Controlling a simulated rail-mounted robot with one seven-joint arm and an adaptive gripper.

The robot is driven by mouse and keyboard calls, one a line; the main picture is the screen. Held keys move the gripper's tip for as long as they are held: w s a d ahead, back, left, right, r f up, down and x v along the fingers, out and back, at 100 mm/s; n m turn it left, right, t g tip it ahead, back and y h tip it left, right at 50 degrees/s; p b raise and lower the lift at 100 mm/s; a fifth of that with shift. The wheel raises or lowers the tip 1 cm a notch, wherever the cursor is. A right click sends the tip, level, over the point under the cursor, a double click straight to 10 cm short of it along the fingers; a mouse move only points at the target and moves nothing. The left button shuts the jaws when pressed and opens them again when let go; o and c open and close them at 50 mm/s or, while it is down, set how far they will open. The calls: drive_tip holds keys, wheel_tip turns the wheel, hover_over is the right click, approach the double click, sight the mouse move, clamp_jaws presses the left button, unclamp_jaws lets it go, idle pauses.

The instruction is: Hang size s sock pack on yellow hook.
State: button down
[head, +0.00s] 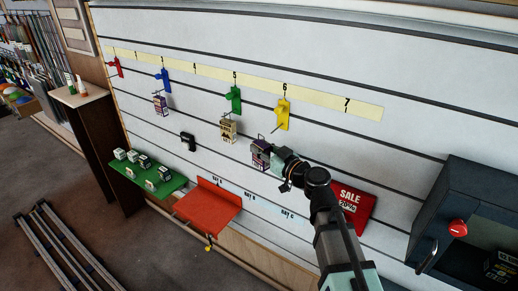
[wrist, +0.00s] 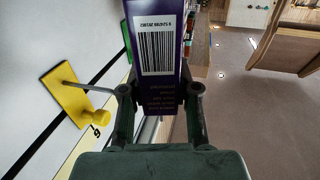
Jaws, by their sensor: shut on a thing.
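My gripper (head: 271,155) is shut on a purple pack (head: 257,153), held in front of the slatted wall, below the yellow hook (head: 283,113). In the wrist view the pack (wrist: 160,60) shows a white barcode label and stands between the two fingers (wrist: 160,97). Its size marking cannot be read. The yellow hook (wrist: 72,95) has a yellow plate and a thin grey prong. In the wrist view the prong points toward the left finger. No pack hangs on the yellow hook.
A purple pack (head: 161,105) hangs at the blue hook (head: 162,79), a beige pack (head: 228,130) at the green hook (head: 235,97). A red hook (head: 115,67) is far left. Below are a green shelf (head: 170,187), red shelf (head: 208,207) and SALE sign (head: 352,203). A dark safe (head: 470,220) stands right.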

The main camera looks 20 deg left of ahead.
drive_tip(key=w+d+f+p, duration=0.1)
drive_tip(key=w, duration=0.6)
drive_tip(key=shift+w+d+f, duration=0.2)
drive_tip(key=shift+d+f, duration=0.05)
idle(0.7)
drive_tip(key=shift+w+b, duration=0.1)
drive_tip(key=shift+b, duration=0.6)
idle(0.4)
drive_tip(key=c, duration=0.8)
unclamp_jaws()
drive_tip(key=shift+o, duration=0.2)
drive_tip(key=shift+d, duration=0.15)
